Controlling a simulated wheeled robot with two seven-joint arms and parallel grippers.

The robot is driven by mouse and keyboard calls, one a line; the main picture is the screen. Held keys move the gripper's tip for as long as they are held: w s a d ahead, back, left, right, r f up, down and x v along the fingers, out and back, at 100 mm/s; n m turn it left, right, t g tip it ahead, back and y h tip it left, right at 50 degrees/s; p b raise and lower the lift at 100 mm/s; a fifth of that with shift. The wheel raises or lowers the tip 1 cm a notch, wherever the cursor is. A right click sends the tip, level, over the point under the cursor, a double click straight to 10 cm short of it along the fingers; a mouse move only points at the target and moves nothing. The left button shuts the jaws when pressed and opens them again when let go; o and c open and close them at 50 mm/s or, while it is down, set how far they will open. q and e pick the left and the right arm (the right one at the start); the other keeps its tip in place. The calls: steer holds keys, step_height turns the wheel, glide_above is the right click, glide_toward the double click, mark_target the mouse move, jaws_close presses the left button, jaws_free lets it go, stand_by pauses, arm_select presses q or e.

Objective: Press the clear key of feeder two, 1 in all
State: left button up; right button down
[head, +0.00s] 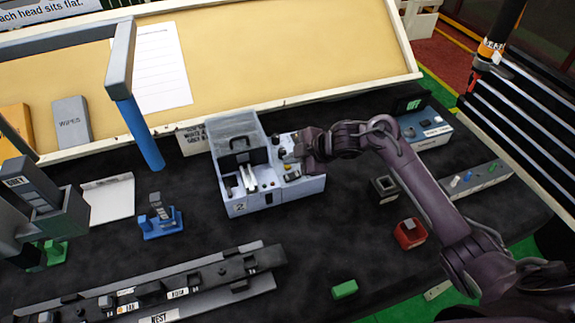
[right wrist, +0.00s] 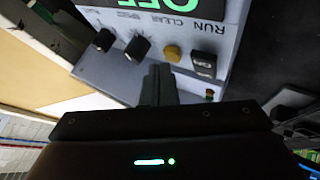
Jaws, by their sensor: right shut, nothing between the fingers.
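Feeder two (head: 238,207) is a pale grey-blue box marked 2, standing mid-table with a clear-lidded bin on its left part and a control panel on its right. In the right wrist view the panel (right wrist: 222,50) has a round yellow key (right wrist: 173,53) by the word CLEAR, a black RUN switch (right wrist: 203,65), dark knobs (right wrist: 137,46) and a green OFF display (right wrist: 140,3). My right gripper (head: 292,157) is over the panel, shut and empty. Its fingertips (right wrist: 160,70) appear just beside the yellow key; I cannot tell whether they touch. My left gripper is not in view.
A second box (head: 428,132) with an OFF display stands to the right. A red button box (head: 410,233), a green block (head: 344,289) and a long rail (head: 150,290) lie nearer. A blue post (head: 140,130) rises left of the feeder.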

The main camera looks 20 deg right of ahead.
mark_target(291, 167)
steer(key=shift+f+b, duration=0.35)
steer(key=shift+f, duration=0.2)
stand_by(0.5)
steer(key=shift+r, duration=0.1)
steer(key=shift+r+p, duration=0.85)
steer(key=shift+p, duration=0.05)
step_height(291, 167, up, 5)
steer(key=p, duration=0.4)
steer(key=shift+p, duration=0.35)
stand_by(0.5)
